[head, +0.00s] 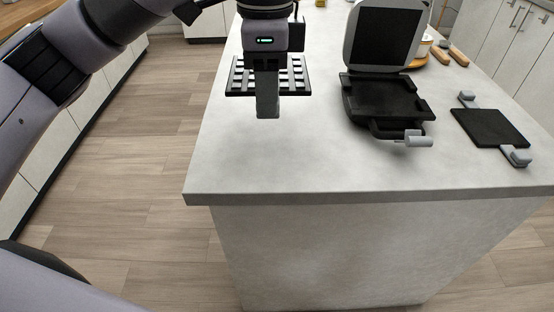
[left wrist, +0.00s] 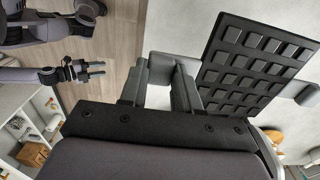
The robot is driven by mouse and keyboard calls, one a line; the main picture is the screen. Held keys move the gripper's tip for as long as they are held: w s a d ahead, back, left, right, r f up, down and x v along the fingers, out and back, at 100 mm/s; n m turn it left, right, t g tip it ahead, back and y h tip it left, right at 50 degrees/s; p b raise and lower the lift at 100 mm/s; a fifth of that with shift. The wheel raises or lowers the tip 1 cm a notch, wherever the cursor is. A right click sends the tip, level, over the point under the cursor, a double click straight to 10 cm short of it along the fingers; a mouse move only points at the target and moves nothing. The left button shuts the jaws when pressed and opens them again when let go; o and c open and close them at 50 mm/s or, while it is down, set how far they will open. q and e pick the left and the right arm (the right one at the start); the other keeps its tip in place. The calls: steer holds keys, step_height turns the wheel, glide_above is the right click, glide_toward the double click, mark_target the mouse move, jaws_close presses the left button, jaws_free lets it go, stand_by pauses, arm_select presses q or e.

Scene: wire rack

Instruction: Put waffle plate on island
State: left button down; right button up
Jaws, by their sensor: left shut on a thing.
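The waffle plate (head: 240,82), black with a raised grid, is in the grasp of my left gripper (head: 267,108). It is over the island (head: 270,150), left of the waffle maker. From the head I cannot tell whether it touches the top. In the left wrist view the waffle plate (left wrist: 250,68) extends from the fingers (left wrist: 172,82), which are shut on its grey handle. The fingers hide part of the plate in the head view. My right gripper (left wrist: 92,69) shows small in the left wrist view, its two fingers apart and empty.
An open black waffle maker (head: 385,95) with a grey handle stands on the island. A flat black plate with grey handles (head: 490,127) lies right of it. Wooden-looking items (head: 450,52) lie behind. The island's front left top is clear.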

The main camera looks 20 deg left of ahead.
arm_select(q)
step_height(320, 180, down, 14)
steer(key=shift+f+b, duration=0.2)
steer(key=shift+b, duration=0.15)
steer(key=c, duration=0.8)
jaws_free()
steer(key=shift+f, duration=0.1)
step_height(320, 180, up, 12)
steer(key=shift+r+p, duration=0.15)
steer(key=shift+p, duration=0.3)
steer(key=shift+s, duration=0.1)
